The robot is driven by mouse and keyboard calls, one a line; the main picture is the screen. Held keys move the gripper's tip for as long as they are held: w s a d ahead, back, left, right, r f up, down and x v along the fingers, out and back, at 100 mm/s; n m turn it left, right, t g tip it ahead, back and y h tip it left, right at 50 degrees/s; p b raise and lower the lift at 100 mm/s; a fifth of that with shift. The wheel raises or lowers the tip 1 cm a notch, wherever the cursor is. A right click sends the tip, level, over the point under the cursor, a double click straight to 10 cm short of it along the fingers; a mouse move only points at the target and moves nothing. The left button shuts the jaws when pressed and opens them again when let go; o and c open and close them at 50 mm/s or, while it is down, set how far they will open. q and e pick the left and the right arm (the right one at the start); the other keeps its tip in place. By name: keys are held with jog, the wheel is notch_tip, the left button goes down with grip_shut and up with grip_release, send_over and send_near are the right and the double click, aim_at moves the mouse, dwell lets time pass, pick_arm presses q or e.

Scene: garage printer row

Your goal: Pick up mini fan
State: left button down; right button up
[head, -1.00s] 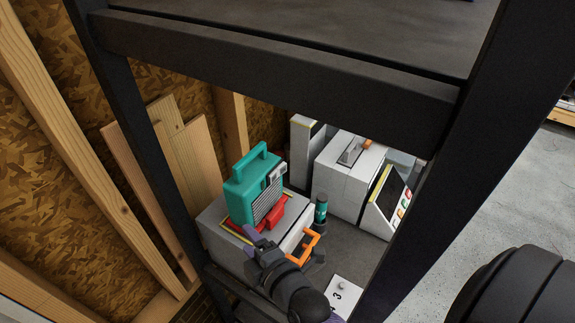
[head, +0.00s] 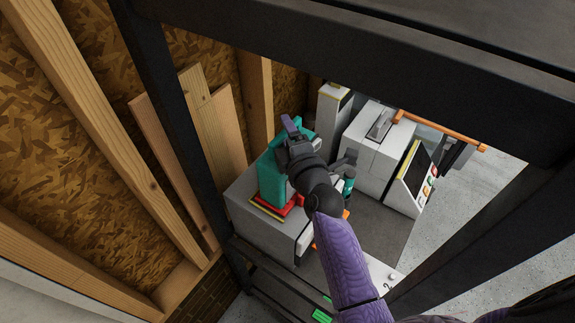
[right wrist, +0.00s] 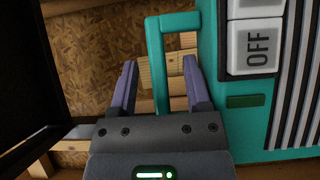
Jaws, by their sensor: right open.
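The mini fan appears as a teal box (head: 270,183) with a top handle, standing on a grey machine in the head view. My right gripper (head: 290,128) is over its top at the handle and covers much of it. The fan's body (right wrist: 207,100), with an OFF switch and striped grille, is to the right. My left gripper is not in view.
A grey machine (head: 262,236) and a red item (head: 292,205) are under the fan. A black frame bar (head: 340,60) crosses above; wooden planks (head: 215,130) lean left.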

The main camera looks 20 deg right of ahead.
jog(key=shift+w, duration=0.2)
jog(key=shift+s, duration=0.1)
grip_shut()
dwell(0.5)
dwell(0.6)
